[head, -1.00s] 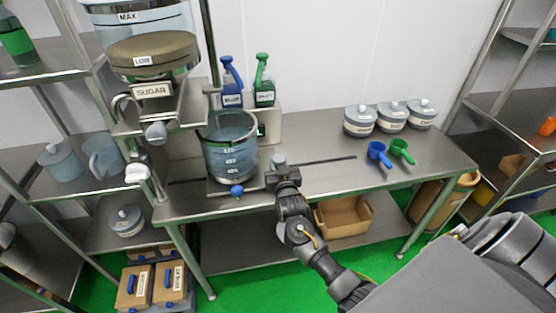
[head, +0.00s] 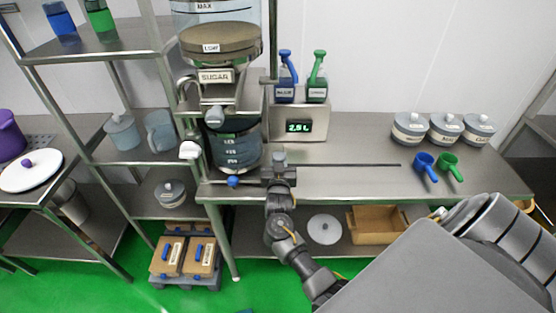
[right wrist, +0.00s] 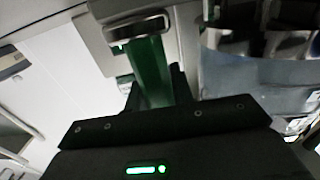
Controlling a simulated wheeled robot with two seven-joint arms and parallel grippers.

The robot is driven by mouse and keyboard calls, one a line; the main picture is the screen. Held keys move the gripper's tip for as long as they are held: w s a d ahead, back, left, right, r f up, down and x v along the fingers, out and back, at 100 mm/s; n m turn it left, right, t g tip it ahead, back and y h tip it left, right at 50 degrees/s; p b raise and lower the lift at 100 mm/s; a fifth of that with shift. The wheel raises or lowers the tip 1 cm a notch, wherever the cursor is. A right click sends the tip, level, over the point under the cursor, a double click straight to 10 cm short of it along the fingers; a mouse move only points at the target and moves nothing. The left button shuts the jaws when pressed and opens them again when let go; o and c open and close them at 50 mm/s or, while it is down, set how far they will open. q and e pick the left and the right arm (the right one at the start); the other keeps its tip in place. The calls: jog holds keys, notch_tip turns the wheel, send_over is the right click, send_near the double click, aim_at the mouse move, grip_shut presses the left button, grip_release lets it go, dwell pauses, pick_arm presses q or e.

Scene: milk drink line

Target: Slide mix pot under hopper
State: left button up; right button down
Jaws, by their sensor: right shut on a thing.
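The mix pot (head: 236,155) is a clear, dark-tinted vessel with level marks and a blue tap (head: 233,181) at its front. It stands upright on the steel bench, its left part below the sugar hopper (head: 217,63) and its outlet (head: 213,115). The outlet hides part of the pot's rim. My right gripper (head: 279,172) is shut at the pot's right side, on a grey upright handle (head: 279,157) of the pot. My left gripper is out of view.
A dark slot (head: 345,165) runs along the bench to the right. Behind stand a display box (head: 299,125) reading about 2.5 L and blue and green bottles. Lidded jars (head: 445,128), a blue scoop (head: 425,165) and a green scoop (head: 449,165) sit on the right. The middle bench is clear.

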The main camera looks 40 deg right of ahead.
jog(key=shift+w+a+r, duration=0.1)
jog(key=shift+r, duration=0.1)
jog(key=c, duration=1.2)
grip_release()
jog(key=shift+a+f, duration=0.1)
jog(key=shift+s+a+f, duration=0.1)
jog(key=shift+s, duration=0.15)
jog(key=b+v, duration=0.2)
jog(key=v, duration=0.8)
jog(key=shift+s, duration=0.15)
jog(key=shift+a, duration=0.15)
